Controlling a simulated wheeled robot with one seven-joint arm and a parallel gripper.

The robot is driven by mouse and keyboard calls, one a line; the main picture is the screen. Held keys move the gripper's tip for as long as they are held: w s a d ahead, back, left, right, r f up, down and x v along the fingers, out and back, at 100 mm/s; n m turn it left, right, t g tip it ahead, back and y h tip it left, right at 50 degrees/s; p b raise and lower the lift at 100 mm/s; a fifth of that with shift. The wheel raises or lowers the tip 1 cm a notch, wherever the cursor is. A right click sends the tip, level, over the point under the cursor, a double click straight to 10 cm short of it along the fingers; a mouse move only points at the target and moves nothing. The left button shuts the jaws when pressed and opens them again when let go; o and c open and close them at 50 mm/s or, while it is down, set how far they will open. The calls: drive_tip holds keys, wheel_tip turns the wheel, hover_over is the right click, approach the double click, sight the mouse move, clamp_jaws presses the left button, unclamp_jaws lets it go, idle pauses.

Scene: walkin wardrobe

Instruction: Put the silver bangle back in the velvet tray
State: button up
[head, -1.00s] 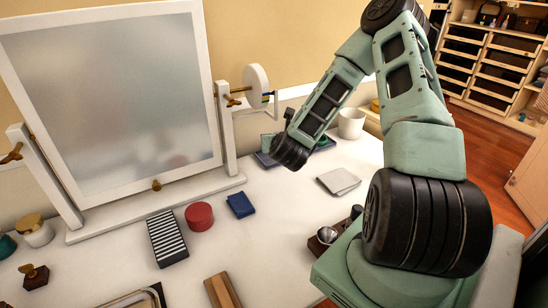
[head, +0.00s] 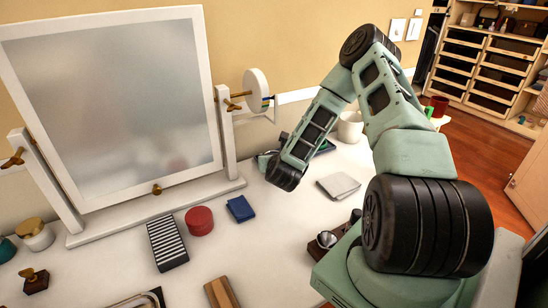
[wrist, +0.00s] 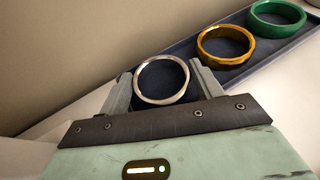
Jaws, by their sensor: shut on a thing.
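My gripper (wrist: 163,84) is shut on the silver bangle (wrist: 159,101), with one finger on each side of the ring in the wrist view. The bangle overlaps the near left end of the dark blue velvet tray (wrist: 268,52); I cannot tell whether it touches the tray floor. A gold bangle (wrist: 226,62) and a green bangle (wrist: 277,30) lie in the tray farther right. In the head view my arm hides most of the tray, and the silver bangle cannot be made out.
A white mug (head: 350,127) stands behind my forearm, and a folded grey cloth (head: 338,186) lies to its front. A framed mirror (head: 110,100) stands at the left. A blue box (head: 240,209), red round box (head: 199,221) and striped box (head: 167,244) stand before it.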

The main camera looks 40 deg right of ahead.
drive_tip(key=o, duration=0.8)
drive_tip(key=shift+c, duration=0.2)
